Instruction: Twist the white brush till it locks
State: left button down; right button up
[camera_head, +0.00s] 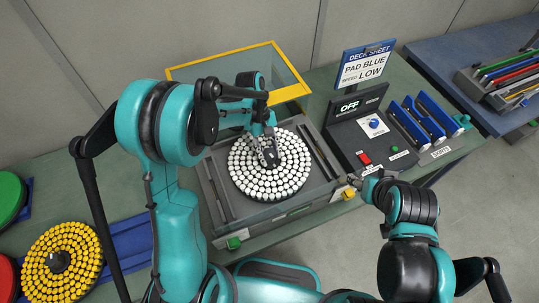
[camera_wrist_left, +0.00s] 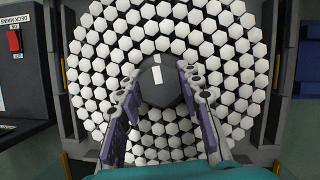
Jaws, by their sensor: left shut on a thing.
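The white brush (camera_head: 258,187), a round disc of white hexagonal tufts, lies flat in the grey chassis deck (camera_head: 213,200). It also fills most of the left wrist view (camera_wrist_left: 235,105). My left gripper (camera_head: 270,158) reaches down from above to the brush's middle. In the left wrist view its two fingers (camera_wrist_left: 158,100) stand on either side of the dark central hub (camera_wrist_left: 160,85), which bears white marks, and are shut on it. My right gripper (camera_head: 370,183) is beside the deck's front right corner, small and partly hidden by its own arm; its jaws are unclear.
A yellow-edged clear cover (camera_head: 240,62) stands behind the deck. A dark control panel (camera_head: 372,135) reads OFF, below a sign (camera_head: 365,65) reading PAD BLUE, SPEED LOW. Blue holders (camera_head: 425,118) stand right. A yellow brush (camera_head: 62,262) and green disc (camera_head: 10,195) lie left.

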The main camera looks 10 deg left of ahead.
pick_arm(q)
jog(key=shift+m, duration=0.7)
jog(key=c, duration=0.9)
grip_release()
jog(key=v, duration=1.2)
jog(key=shift+w+d, duration=0.15)
jog(key=s+a+f+m+t+y+b, duration=0.1)
jog(key=s+f+m+t+b, duration=0.1)
jog(key=s, duration=0.3)
jog(key=s+a+f+m+t+y+b, duration=0.1)
jog(key=s+a+f+m+t+b, duration=0.1)
jog(key=s+f+m+t+b, duration=0.1)
jog(key=s+a+f+m+t+y+b, duration=0.1)
jog(key=s+a+f+m+t+b, duration=0.1)
jog(key=s+t+b, duration=0.2)
jog(key=shift+s+a+f+m+t+b, duration=0.15)
jog(key=shift+s+t, duration=0.2)
jog(key=shift+s, duration=0.45)
jog(key=shift+s+f+m+t+b, duration=0.15)
jog(key=shift+s+t, duration=0.2)
jog(key=shift+s, duration=0.5)
